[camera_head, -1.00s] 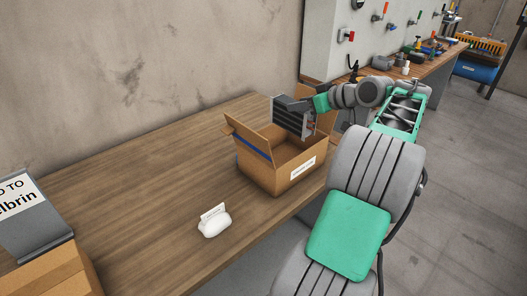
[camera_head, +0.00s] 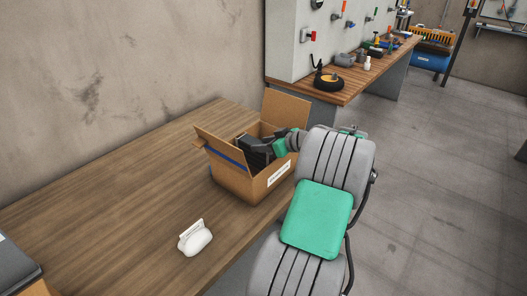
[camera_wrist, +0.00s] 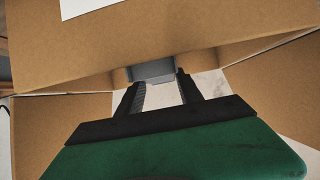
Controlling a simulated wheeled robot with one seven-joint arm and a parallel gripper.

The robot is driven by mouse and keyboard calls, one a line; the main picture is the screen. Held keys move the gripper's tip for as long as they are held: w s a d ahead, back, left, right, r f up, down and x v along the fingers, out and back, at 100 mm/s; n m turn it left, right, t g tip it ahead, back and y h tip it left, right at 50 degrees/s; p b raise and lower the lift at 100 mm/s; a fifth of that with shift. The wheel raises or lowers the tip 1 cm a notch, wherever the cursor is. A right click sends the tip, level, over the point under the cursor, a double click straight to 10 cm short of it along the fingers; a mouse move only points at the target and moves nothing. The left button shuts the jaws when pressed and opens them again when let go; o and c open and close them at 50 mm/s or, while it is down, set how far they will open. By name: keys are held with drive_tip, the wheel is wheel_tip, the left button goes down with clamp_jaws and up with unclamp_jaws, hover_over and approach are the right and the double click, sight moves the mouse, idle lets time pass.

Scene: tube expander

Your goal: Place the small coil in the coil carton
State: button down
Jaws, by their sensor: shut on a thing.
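The coil carton (camera_head: 237,184) is an open brown cardboard box with a white label on its front, standing on the wooden table; its flaps are folded up. My gripper (camera_head: 258,148) is lowered into the carton's opening, so its fingertips are hidden in the head view. In the wrist view my gripper (camera_wrist: 157,80) has its two black fingers on either side of a smooth grey piece (camera_wrist: 153,70), which I take to be the small coil. Its shape is mostly hidden. Cardboard walls (camera_wrist: 220,35) surround it. I cannot tell whether the coil touches the carton's bottom.
A white rounded holder with a small card (camera_head: 196,240) stands on the table in front of the carton. A grey object (camera_head: 15,268) is at the lower left edge. A second bench with tools (camera_head: 345,88) stands behind. The table left of the carton is clear.

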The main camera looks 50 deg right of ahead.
drive_tip(key=shift+f, duration=1.65)
drive_tip(key=c, duration=1.2)
unclamp_jaws()
drive_tip(key=shift+f, duration=0.15)
drive_tip(key=shift+c, duration=0.2)
drive_tip(key=o, duration=0.5)
drive_tip(key=shift+r, duration=0.35)
drive_tip(key=b+v, duration=0.1)
drive_tip(key=v, duration=1.1)
drive_tip(key=shift+f, duration=0.15)
drive_tip(key=shift+f, duration=0.1)
